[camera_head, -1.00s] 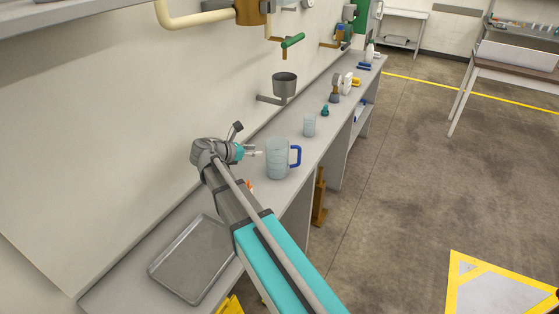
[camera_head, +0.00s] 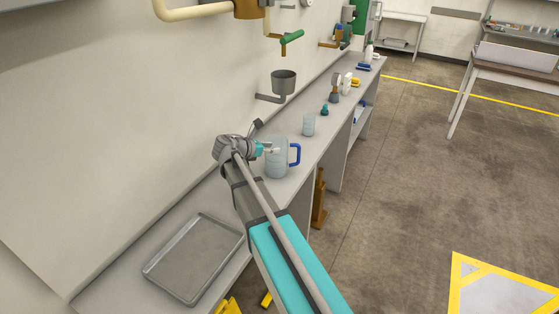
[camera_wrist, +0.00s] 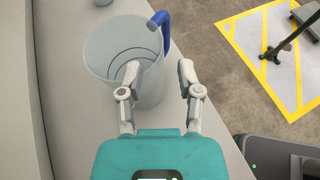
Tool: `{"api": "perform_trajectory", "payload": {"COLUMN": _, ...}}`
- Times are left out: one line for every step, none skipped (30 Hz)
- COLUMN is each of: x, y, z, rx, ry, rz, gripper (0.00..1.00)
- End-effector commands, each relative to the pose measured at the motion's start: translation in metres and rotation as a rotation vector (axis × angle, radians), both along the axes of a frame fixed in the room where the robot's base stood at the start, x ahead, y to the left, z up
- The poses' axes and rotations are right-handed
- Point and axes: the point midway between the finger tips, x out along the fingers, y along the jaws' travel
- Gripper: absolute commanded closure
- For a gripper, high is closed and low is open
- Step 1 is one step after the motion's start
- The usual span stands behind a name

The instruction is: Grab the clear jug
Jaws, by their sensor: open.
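The clear jug (camera_head: 278,166) stands upright on the grey counter, its blue handle (camera_head: 296,154) pointing right. In the wrist view the jug (camera_wrist: 100,50) shows its round open mouth, with the blue handle (camera_wrist: 164,32) at its far right. My gripper (camera_wrist: 158,76) is open and empty. Its left finger overlaps the jug's near side in the picture; its right finger is to the right of the jug. I cannot tell whether either finger touches it. In the head view my gripper (camera_head: 270,149) is at the jug's left, near its upper part.
A metal tray (camera_head: 206,292) lies on the counter at the near left. A smaller clear beaker (camera_head: 309,125) stands behind the jug, with small bottles farther along. A grey cup-shaped holder (camera_head: 283,84) sticks out from the wall above. The counter's front edge is right of the jug.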

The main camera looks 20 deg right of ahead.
Motion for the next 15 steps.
{"api": "perform_trajectory", "payload": {"x": 0.000, "y": 0.000, "z": 0.000, "rx": 0.000, "ry": 0.000, "rz": 0.000, "gripper": 0.54}}
{"api": "perform_trajectory", "payload": {"x": 0.000, "y": 0.000, "z": 0.000, "rx": 0.000, "ry": 0.000, "rz": 0.000, "gripper": 0.54}}
{"api": "perform_trajectory", "payload": {"x": 0.000, "y": 0.000, "z": 0.000, "rx": 0.000, "ry": 0.000, "rz": 0.000, "gripper": 0.54}}
{"api": "perform_trajectory", "payload": {"x": 0.000, "y": 0.000, "z": 0.000, "rx": 0.000, "ry": 0.000, "rz": 0.000, "gripper": 0.54}}
{"api": "perform_trajectory", "payload": {"x": 0.000, "y": 0.000, "z": 0.000, "rx": 0.000, "ry": 0.000, "rz": 0.000, "gripper": 0.54}}
{"api": "perform_trajectory", "payload": {"x": 0.000, "y": 0.000, "z": 0.000, "rx": 0.000, "ry": 0.000, "rz": 0.000, "gripper": 0.54}}
{"api": "perform_trajectory", "payload": {"x": 0.000, "y": -0.001, "z": -0.001, "rx": 0.000, "ry": 0.000, "rz": 0.000, "gripper": 0.54}}
{"api": "perform_trajectory", "payload": {"x": 0.001, "y": -0.002, "z": -0.002, "rx": 0.000, "ry": 0.000, "rz": 0.000, "gripper": 0.54}}
{"api": "perform_trajectory", "payload": {"x": 0.001, "y": -0.004, "z": -0.003, "rx": 0.000, "ry": 0.000, "rz": 0.000, "gripper": 0.54}}
{"api": "perform_trajectory", "payload": {"x": 0.002, "y": -0.006, "z": -0.004, "rx": 0.000, "ry": 0.000, "rz": -0.001, "gripper": 0.54}}
{"api": "perform_trajectory", "payload": {"x": 0.002, "y": -0.008, "z": -0.005, "rx": 0.000, "ry": 0.000, "rz": -0.001, "gripper": 0.54}}
{"api": "perform_trajectory", "payload": {"x": 0.003, "y": -0.012, "z": -0.007, "rx": 0.000, "ry": 0.000, "rz": -0.001, "gripper": 0.54}}
{"api": "perform_trajectory", "payload": {"x": 0.004, "y": -0.015, "z": -0.009, "rx": 0.000, "ry": 0.000, "rz": -0.001, "gripper": 0.54}}
{"api": "perform_trajectory", "payload": {"x": 0.005, "y": -0.018, "z": -0.010, "rx": 0.000, "ry": 0.000, "rz": -0.001, "gripper": 0.54}}
{"api": "perform_trajectory", "payload": {"x": 0.006, "y": -0.022, "z": -0.012, "rx": 0.000, "ry": 0.000, "rz": -0.001, "gripper": 0.54}}
